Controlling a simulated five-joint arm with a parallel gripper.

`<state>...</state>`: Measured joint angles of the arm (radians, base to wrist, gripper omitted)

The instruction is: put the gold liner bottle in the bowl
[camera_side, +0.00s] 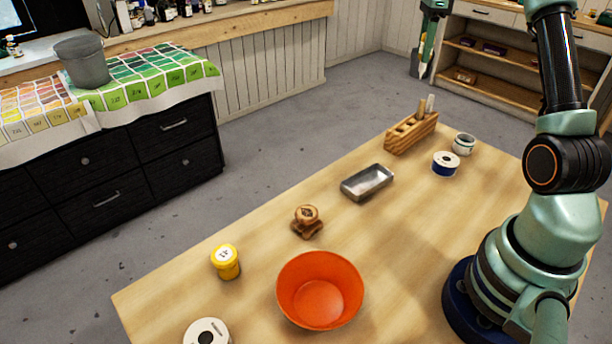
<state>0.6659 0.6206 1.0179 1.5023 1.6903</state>
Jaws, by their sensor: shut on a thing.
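The bowl (320,302) is orange, round and empty, and stands upright near the front of the wooden table. My gripper (423,65) is high at the top of the view, far behind the bowl and above the table. Its fingers point down and are shut on the gold liner bottle (423,68). Only a small pale part of the bottle shows between the fingers; the rest is hidden.
The table right of the bowl is clear.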

